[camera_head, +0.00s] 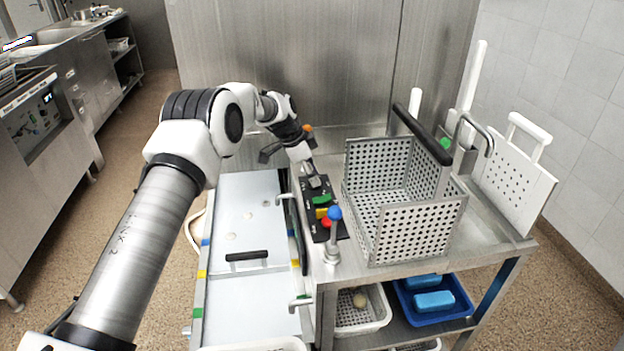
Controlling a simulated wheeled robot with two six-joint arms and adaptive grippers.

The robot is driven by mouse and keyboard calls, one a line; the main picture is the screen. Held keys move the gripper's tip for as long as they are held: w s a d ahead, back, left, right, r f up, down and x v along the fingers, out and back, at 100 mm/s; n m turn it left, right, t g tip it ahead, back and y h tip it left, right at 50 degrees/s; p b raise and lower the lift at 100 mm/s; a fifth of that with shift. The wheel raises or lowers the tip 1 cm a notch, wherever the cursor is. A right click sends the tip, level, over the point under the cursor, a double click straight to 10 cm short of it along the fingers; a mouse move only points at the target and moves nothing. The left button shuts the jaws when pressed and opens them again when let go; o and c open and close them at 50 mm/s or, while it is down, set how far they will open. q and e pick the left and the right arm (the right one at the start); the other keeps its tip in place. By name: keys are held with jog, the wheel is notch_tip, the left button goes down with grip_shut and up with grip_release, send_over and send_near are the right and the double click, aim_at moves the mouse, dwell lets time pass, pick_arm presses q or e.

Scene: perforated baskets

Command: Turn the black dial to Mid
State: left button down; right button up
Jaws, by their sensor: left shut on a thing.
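A black control panel (313,225) lies on the left edge of the steel table. It carries a green button (320,200), a yellow button (321,212) and a red button (327,222) in a row. My left gripper (313,180) points down at the far end of the panel, beyond the green button. It is shut on the black dial there. The gripper covers most of the dial, and its pointer and the marks around it are too small to read. My right gripper is not in view.
A perforated basket (415,235) with a black handle stands close to the right. A grey lidded unit (245,205) is at the left. A white perforated board (515,185) stands at the far right.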

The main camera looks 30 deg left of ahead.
pick_arm(q)
jog(key=shift+s+d+f+m+g, duration=0.1)
jog(key=shift+f+m+g, duration=0.2)
jog(key=shift+m, duration=0.3)
jog(key=c, duration=1)
grip_release()
jog(key=shift+o, duration=1.2)
jog(key=shift+d, duration=0.1)
jog(key=v, duration=1.2)
jog(key=shift+w, duration=0.25)
